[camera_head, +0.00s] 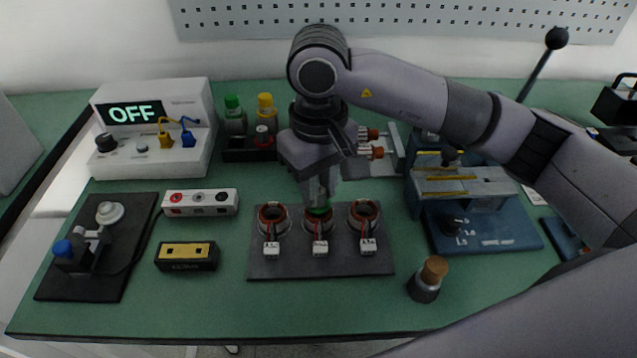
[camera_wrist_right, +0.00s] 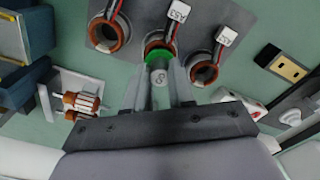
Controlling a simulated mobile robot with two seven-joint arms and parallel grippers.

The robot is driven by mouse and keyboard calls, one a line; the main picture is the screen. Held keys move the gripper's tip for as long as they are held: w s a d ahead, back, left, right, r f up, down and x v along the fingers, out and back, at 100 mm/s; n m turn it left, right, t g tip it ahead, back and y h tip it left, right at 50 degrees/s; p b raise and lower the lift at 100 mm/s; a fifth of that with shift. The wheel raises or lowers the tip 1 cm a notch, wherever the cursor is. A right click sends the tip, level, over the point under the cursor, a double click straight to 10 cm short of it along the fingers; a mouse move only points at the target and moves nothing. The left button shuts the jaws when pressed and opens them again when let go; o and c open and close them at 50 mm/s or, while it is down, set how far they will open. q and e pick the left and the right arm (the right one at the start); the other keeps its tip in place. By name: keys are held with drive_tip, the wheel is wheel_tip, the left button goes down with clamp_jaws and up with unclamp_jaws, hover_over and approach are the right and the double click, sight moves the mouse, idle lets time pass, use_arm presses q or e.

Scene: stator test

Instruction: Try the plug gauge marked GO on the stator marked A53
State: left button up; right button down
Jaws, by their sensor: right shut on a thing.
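My right gripper (camera_head: 318,200) is shut on a plug gauge with a green collar (camera_head: 319,211), upright over the middle stator (camera_head: 318,224). In the right wrist view the gripper (camera_wrist_right: 160,80) grips the gauge's grey handle (camera_wrist_right: 159,77); the mark on its end is too small to read surely. The green collar sits right at the middle stator's copper ring; I cannot tell how deep the gauge is. The middle stator's tag (camera_wrist_right: 178,11) appears to read A53. A left stator (camera_head: 273,217) and a right stator (camera_head: 364,214) stand beside it. My left gripper is not visible.
The stators stand on a dark mat (camera_head: 290,268). A tester showing OFF (camera_head: 185,95) and two bottles are behind left. The front green table (camera_head: 200,308) is clear.

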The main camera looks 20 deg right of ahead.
drive_tip(key=shift+f+b, duration=0.6)
drive_tip(key=shift+b, duration=0.85)
idle(2.1)
drive_tip(key=shift+r, duration=0.35)
idle(1.0)
drive_tip(key=shift+r, duration=0.35)
drive_tip(key=shift+r, duration=0.15)
drive_tip(key=shift+r+p, duration=0.3)
drive_tip(key=shift+r, duration=0.1)
drive_tip(key=shift+r, duration=0.5)
idle(0.4)
drive_tip(key=shift+r, duration=0.3)
drive_tip(key=shift+r+p, duration=0.2)
drive_tip(key=shift+p, duration=0.1)
